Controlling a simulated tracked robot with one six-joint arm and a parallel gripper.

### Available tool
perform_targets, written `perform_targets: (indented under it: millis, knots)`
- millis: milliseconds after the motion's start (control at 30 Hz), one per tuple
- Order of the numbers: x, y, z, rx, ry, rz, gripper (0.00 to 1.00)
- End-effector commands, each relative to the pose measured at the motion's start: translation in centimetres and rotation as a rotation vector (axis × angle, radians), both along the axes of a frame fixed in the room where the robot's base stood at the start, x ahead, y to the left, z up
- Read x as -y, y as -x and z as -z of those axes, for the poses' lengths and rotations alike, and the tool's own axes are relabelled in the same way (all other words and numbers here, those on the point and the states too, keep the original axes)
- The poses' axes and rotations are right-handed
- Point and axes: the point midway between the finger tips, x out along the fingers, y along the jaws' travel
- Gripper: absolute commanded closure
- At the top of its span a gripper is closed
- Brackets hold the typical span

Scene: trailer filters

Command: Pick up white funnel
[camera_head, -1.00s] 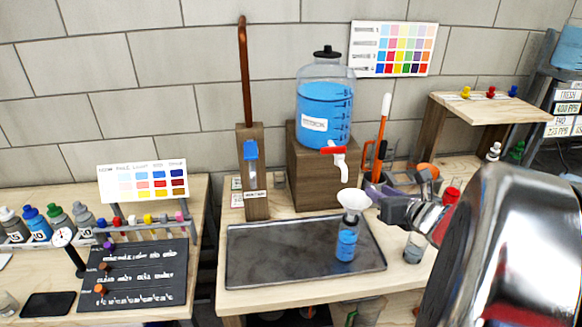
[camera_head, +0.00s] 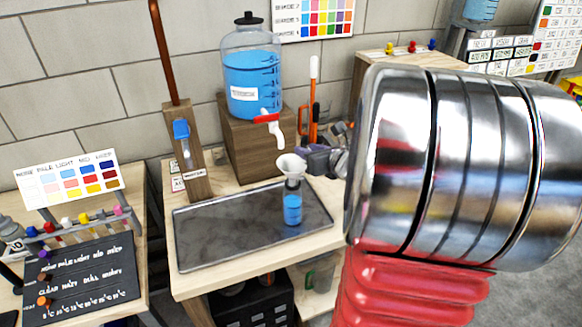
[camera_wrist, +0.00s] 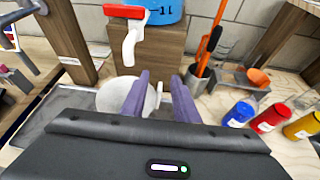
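The white funnel (camera_head: 292,164) sits upright in the neck of a clear bottle (camera_head: 292,208) holding blue liquid, on the dark tray. In the wrist view the funnel (camera_wrist: 111,94) lies ahead of my gripper (camera_wrist: 160,78), mostly to the left. The left purple finger crosses in front of its rim, and part of it shows between the fingers. The fingers are apart and nothing is held between them. In the head view my gripper is just right of the funnel, partly hidden by my arm. I cannot tell whether a finger touches the funnel.
The dark tray (camera_head: 215,240) lies on a wooden table. A blue-filled jug (camera_head: 252,80) with a red-and-white tap (camera_head: 270,128) stands behind the funnel on a wooden block. A wooden stand (camera_head: 188,150) is at left. Small blue, red and yellow bottles (camera_wrist: 270,118) stand right of my gripper.

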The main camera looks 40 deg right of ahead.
Motion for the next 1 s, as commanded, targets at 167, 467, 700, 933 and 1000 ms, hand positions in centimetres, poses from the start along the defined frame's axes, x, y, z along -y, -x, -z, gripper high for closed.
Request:
perform_targets:
  millis: [167,467,700,933,1000]
  knots:
    - [0.01,-0.01,-0.01,0.0,0.0,0.0,0.73]
    - [0.01,0.0,-0.03,0.001,0.0,0.0,0.73]
    - [0.0,0.0,-0.03,0.001,0.0,0.0,0.87]
    - [-0.01,0.0,-0.03,0.001,0.0,0.0,1.0]
    - [-0.01,0.0,-0.03,0.001,0.0,0.0,1.0]
